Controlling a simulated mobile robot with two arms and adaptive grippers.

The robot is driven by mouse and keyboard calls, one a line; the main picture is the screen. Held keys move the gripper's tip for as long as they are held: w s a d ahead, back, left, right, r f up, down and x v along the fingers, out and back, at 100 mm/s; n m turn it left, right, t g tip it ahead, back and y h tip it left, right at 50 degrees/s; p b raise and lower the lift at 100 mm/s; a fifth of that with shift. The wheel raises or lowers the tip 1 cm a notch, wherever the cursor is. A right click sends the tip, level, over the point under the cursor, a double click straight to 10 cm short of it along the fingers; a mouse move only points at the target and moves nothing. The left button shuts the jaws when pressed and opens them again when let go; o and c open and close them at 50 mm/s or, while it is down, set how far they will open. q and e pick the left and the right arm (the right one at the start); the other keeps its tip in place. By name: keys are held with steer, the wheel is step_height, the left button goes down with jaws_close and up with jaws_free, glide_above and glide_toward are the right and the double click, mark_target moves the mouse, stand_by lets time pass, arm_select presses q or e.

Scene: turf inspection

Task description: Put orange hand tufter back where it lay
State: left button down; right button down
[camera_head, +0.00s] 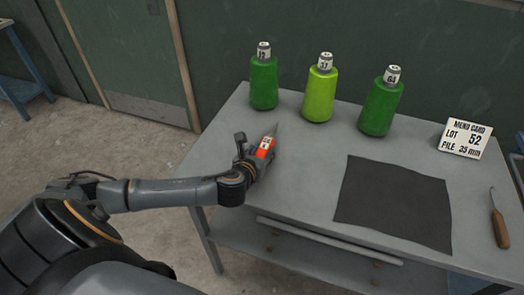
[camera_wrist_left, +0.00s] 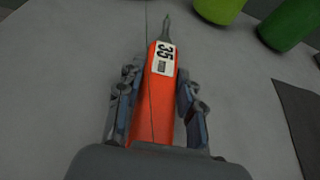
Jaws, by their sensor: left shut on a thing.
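The orange hand tufter (camera_head: 264,148) has a white label reading 35 and a grey pointed tip. It is between the fingers of my left gripper (camera_head: 252,158), over the left part of the grey table. In the left wrist view the tufter (camera_wrist_left: 158,95) points away from me, with a finger on each side, and my left gripper (camera_wrist_left: 157,105) is shut on it. I cannot tell whether the tufter touches the tabletop. My right gripper is not in view.
Three green yarn cones (camera_head: 318,95) with numbered labels stand along the table's back. A dark mat (camera_head: 394,203) lies at the middle right. A mend card (camera_head: 465,139) reads lot 52, pile 35 mm. A wooden-handled hook (camera_head: 499,226) lies at the right edge.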

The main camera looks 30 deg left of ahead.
arm_select(q)
steer(key=c, duration=0.8)
jaws_free()
steer(key=shift+f, duration=0.1)
steer(key=shift+c, duration=0.2)
steer(key=shift+r, duration=0.2)
steer(key=v, duration=1.2)
steer(key=shift+s+f+b, duration=0.1)
steer(key=shift+b, duration=0.3)
steer(key=shift+d, duration=0.1)
